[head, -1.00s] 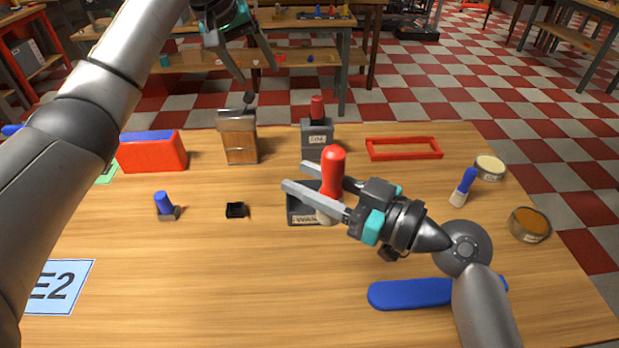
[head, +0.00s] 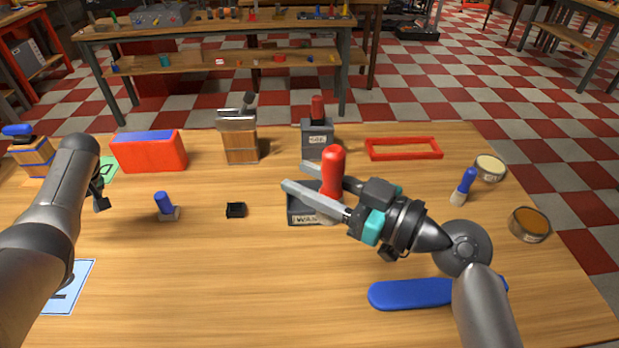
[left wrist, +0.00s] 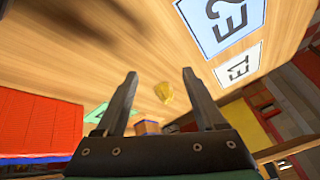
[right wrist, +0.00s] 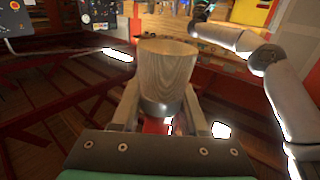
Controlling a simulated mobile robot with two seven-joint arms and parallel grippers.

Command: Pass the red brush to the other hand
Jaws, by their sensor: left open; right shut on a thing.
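The red brush (head: 333,170) stands upright between the fingers of my right gripper (head: 296,178), red handle up, over a grey labelled tray (head: 305,214). In the right wrist view its pale end and metal band (right wrist: 165,75) fill the space between the fingers of my right gripper (right wrist: 165,110), which is shut on it. Whether it touches the tray is unclear. My left gripper (left wrist: 160,75) is open and empty in the left wrist view. In the head view it is mostly hidden by its arm, with a dark part (head: 99,196) showing at the table's left.
Another red-handled item stands in a grey block (head: 317,138) behind. A wooden holder (head: 240,145), a red box (head: 150,153), a blue-handled brush (head: 165,207) and a small black block (head: 236,210) stand left. A blue paddle (head: 410,294) lies front right. The front middle is clear.

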